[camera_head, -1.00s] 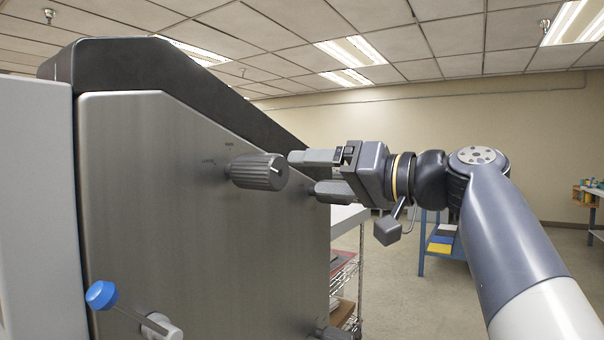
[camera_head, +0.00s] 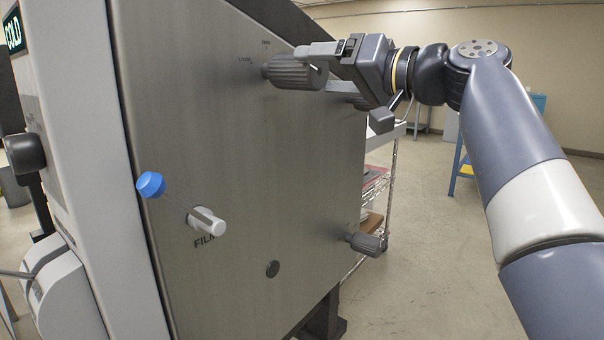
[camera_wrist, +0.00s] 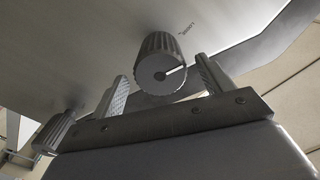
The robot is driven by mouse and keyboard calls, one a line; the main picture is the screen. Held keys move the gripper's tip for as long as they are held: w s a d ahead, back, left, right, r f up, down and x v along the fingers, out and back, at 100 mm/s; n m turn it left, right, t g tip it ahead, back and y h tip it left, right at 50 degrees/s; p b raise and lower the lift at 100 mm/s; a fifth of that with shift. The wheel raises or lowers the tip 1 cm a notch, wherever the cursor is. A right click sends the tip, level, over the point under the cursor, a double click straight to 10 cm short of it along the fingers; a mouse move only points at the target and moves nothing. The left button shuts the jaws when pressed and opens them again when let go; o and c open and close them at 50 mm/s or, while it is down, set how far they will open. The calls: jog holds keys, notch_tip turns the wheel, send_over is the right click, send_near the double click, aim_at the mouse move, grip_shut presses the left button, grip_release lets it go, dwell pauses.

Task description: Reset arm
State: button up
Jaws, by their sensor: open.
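My gripper (camera_head: 322,68) is at the upper middle of the head view, beside the laminator's grey side panel (camera_head: 215,110). It is open. A ribbed grey knob (camera_head: 295,72) stands out from the panel near the fingers. In the wrist view, this knob (camera_wrist: 160,62) lies between the two spread fingertips (camera_wrist: 163,85), beyond the gripper's body. The fingers do not appear closed on it; whether either one touches it I cannot tell.
Lower on the panel are a blue-tipped lever (camera_head: 151,185) with a white hub and another ribbed knob (camera_head: 364,242). A wire shelf rack (camera_head: 385,195) stands behind the machine. A blue table frame (camera_head: 459,165) is farther back. Open floor (camera_head: 425,270) lies to the right.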

aim_at(303, 71)
jog(key=x, duration=0.4)
jog(key=shift+w+a, duration=0.2)
jog(key=shift+a, duration=0.05)
jog(key=shift+d, duration=0.1)
jog(key=shift+s, duration=0.1)
